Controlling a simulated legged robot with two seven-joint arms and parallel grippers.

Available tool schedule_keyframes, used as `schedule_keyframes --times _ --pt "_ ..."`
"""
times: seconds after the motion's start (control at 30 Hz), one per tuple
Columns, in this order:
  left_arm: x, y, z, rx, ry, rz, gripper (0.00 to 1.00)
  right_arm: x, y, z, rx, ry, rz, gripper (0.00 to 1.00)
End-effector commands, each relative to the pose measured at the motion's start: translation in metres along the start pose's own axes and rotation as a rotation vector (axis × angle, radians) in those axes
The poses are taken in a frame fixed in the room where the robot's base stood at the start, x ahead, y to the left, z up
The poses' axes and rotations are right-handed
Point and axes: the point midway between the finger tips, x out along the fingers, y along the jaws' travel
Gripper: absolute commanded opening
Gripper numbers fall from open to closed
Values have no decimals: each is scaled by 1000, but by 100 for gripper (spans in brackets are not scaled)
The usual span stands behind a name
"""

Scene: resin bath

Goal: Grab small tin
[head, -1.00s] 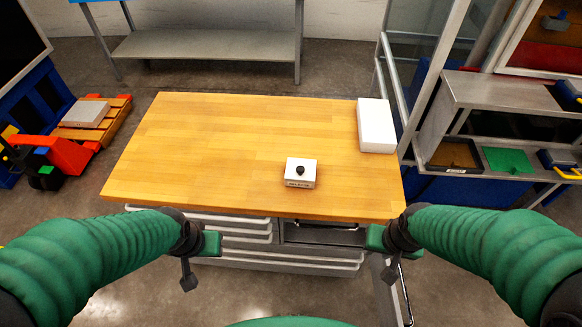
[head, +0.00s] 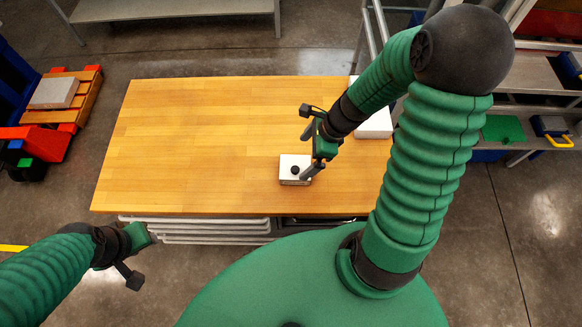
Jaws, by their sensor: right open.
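The small tin (head: 290,178) appears as a white box with a round black knob on top, near the front edge of the wooden table (head: 190,140). My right gripper (head: 304,142) is open, above and just behind the tin's right side. One finger overlaps the tin's right edge in the picture; I cannot tell whether it touches. My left gripper (head: 140,262) hangs at the lower left, in front of the table and away from the tin.
A larger white box (head: 374,122) stands at the table's right edge, partly hidden by my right arm. The left and middle of the tabletop are clear. Drawers (head: 205,230) are below the front edge. A metal shelf unit (head: 520,115) stands at the right.

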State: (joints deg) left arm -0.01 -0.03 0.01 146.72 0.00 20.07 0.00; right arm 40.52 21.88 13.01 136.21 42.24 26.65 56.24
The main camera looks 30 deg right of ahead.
Motion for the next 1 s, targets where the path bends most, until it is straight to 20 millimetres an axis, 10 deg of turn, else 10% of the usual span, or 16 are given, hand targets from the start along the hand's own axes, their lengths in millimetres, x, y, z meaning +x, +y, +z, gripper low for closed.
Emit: schedule_keyframes --times 0.6,0.87,1.0 --pt "21 0 5 0 1 0 36 105 -8 -13 -3 -3 3 100" --pt "21 0 5 -1 0 0 36 109 -8 -12 -4 -1 0 100" --pt "21 0 5 -1 0 0 36 108 -8 -13 -3 -2 0 82"
